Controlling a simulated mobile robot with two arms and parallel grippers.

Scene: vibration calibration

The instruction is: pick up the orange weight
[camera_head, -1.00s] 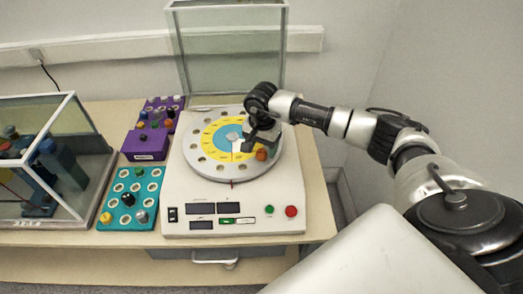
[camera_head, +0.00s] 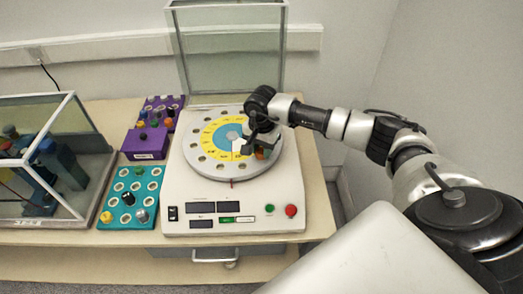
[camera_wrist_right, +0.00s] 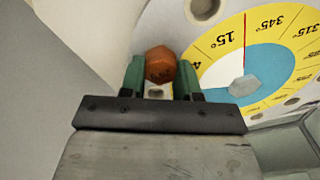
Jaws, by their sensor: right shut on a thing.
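The orange weight (camera_wrist_right: 160,66) is a small hexagonal piece between the two green fingertips of my right gripper (camera_wrist_right: 161,80) in the right wrist view. The gripper is shut on it. In the head view the orange weight (camera_head: 261,154) shows partly at the right front of the round dial plate (camera_head: 204,164), with my right gripper (camera_head: 256,148) over it. I cannot tell whether the weight is clear of the plate. My left gripper is not in view.
The white machine (camera_head: 260,190) has a raised glass lid (camera_head: 232,50) behind the dial. A teal tray (camera_head: 128,190) and a purple rack (camera_head: 147,144) with several weights stand to its left. A glass case (camera_head: 85,125) stands further left.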

